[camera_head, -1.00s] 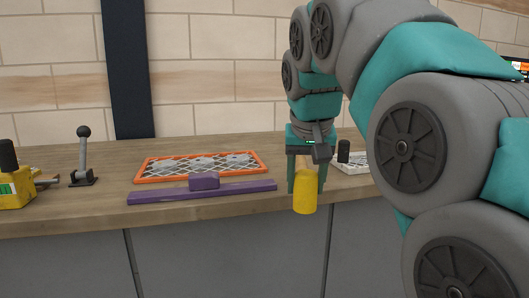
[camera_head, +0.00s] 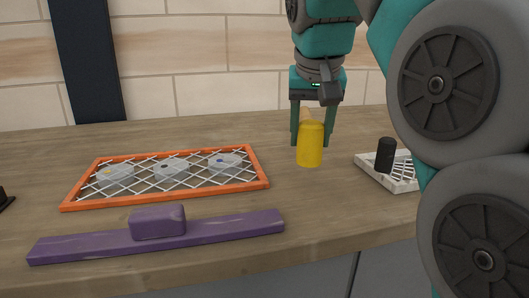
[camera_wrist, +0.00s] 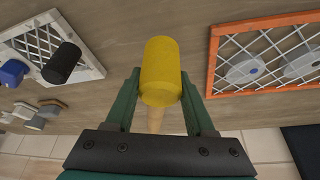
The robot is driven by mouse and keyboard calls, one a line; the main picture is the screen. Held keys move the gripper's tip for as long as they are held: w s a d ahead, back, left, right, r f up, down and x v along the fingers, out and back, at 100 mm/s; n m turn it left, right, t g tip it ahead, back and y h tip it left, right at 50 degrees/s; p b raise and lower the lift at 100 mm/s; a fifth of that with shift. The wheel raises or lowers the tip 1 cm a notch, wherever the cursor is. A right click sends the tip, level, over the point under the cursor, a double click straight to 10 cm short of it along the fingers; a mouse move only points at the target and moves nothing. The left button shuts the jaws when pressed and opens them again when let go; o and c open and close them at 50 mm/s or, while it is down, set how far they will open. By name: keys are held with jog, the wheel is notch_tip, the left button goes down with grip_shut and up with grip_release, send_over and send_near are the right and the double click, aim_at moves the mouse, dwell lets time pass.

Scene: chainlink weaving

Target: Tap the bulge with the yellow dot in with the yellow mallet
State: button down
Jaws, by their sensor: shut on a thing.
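My gripper (camera_head: 312,121) is shut on the wooden handle of the yellow mallet (camera_head: 310,146). The mallet's head hangs below the fingers, above the table to the right of the orange frame (camera_head: 265,180). In the wrist view the mallet (camera_wrist: 161,70) sits between the green fingers (camera_wrist: 157,106). The orange frame holds a wire mesh with three pale bulges. The left bulge (camera_head: 118,178) has a small yellow dot, the middle bulge (camera_head: 173,170) a dark dot, the right bulge (camera_head: 222,163) a blue dot.
A purple bar with a block (camera_head: 158,226) lies in front of the frame. A white mesh frame (camera_head: 375,176) with a black cylinder (camera_head: 385,155) is at the right. In the wrist view a blue object (camera_wrist: 13,72) lies beside it.

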jog(key=w+a, duration=0.2)
jog(key=w, duration=0.2)
jog(key=w+a+f+p, duration=0.1)
jog(key=w+a, duration=0.2)
jog(key=w, duration=0.1)
jog(key=w+a+p, duration=0.1)
jog(key=w+a, duration=0.1)
jog(key=w, duration=0.2)
jog(key=shift+w+a+f, duration=0.15)
jog(key=shift+a, duration=0.25)
jog(key=shift+w, duration=0.1)
jog(key=shift+w+a+f+p, duration=0.1)
jog(key=shift+w+a+p, duration=0.3)
jog(key=shift+w+p, duration=0.1)
jog(key=shift+d+f, duration=0.1)
jog(key=shift+f, duration=1.5)
